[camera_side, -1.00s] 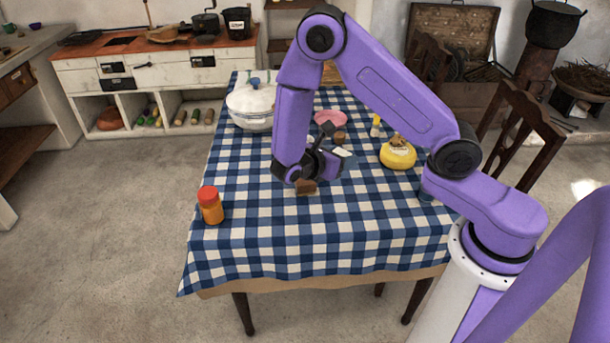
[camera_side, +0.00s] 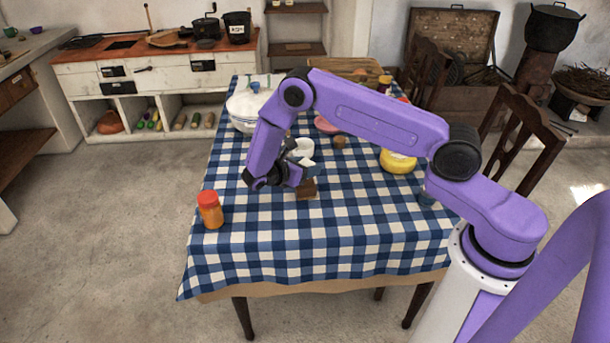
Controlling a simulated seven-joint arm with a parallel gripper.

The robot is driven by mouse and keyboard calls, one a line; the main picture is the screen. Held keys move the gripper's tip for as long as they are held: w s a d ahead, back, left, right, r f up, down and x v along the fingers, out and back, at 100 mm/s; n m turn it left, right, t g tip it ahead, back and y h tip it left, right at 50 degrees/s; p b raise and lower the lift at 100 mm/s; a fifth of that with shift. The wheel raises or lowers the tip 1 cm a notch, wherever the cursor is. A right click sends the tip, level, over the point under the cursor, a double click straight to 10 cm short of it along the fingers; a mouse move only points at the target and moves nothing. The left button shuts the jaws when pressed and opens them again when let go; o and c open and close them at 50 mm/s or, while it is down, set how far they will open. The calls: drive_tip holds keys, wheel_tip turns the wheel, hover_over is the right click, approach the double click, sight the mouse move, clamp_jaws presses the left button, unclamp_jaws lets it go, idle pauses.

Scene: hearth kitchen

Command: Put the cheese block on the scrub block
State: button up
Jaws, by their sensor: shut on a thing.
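The scrub block appears to be the small brown block (camera_side: 306,191) on the checked cloth near the middle of the table. A pale white piece (camera_side: 303,147), which I take to be the cheese block, is at my gripper (camera_side: 297,168), just above and behind the brown block in the picture. My gripper is shut on it; the fingers are small and partly hidden by the dark wrist. I cannot tell whether the pale piece touches the brown block.
An orange bottle with a red cap (camera_side: 210,210) stands left of my gripper. A white pot (camera_side: 246,110) stands behind, beside my arm. A yellow round object (camera_side: 398,161), a small brown item (camera_side: 340,142) and a partly hidden pink plate (camera_side: 323,125) lie right and behind. The front cloth is clear.

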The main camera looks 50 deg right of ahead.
drive_tip(key=shift+w+f, duration=0.1)
drive_tip(key=shift+f, duration=1.55)
drive_tip(key=shift+f, duration=0.1)
drive_tip(key=o, duration=1.1)
drive_tip(key=shift+c, duration=0.2)
